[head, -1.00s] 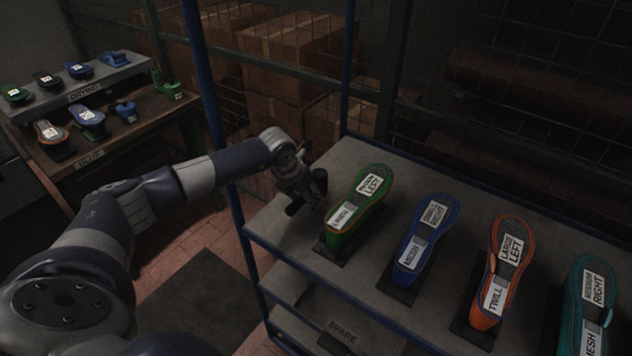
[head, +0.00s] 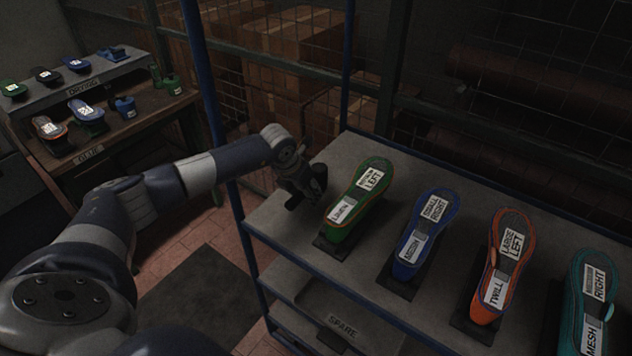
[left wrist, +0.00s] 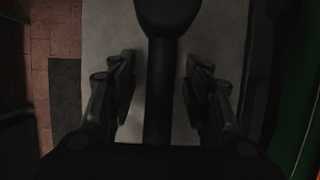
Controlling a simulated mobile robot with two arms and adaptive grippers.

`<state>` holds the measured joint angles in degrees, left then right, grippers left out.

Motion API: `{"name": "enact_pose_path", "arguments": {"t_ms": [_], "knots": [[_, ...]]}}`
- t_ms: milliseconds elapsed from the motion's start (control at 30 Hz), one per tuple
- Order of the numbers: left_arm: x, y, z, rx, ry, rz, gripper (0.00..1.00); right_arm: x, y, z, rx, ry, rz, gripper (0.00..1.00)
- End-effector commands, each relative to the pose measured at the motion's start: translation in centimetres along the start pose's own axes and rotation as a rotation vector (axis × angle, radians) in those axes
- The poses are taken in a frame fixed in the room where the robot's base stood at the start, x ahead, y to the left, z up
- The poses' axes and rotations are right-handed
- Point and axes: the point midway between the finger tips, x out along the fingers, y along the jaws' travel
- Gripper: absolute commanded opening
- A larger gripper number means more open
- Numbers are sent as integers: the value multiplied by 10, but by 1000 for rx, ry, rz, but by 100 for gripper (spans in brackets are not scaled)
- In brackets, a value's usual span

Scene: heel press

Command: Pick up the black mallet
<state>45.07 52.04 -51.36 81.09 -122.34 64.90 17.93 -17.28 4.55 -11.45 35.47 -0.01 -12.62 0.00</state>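The black mallet shows in the left wrist view, with its rounded head (left wrist: 167,14) at the top edge and its handle (left wrist: 158,90) running down the middle over a grey shelf. My left gripper (left wrist: 158,75) is open, with one finger on each side of the handle and a gap visible on both sides. In the head view my left gripper (head: 306,190) is low over the left end of the shelf, beside a green shoe on a last (head: 345,215). The mallet is hard to make out there against the dark gripper. My right gripper is not in view.
Blue (head: 428,225), orange (head: 495,265) and teal (head: 585,300) shoe lasts stand right of the green one on the grey shelf (head: 350,150). A bench with several shoes (head: 130,135) stands at far left.

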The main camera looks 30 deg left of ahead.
Motion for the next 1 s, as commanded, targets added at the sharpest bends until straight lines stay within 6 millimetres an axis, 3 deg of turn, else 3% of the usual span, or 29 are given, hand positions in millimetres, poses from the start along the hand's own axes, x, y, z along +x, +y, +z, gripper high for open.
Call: {"name": "enact_pose_path", "arguments": {"t_ms": [33,200,700,733,1000], "knots": [[0,0,-1,0,2,0,36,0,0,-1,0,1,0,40],[1,0,-1,0,3,0,0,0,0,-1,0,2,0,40],[-9,0,4,0,-1,-1,0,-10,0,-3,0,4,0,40],[-11,0,6,0,-5,0,0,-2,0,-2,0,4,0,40],[-63,0,28,1,-8,0,0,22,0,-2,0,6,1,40]]}}
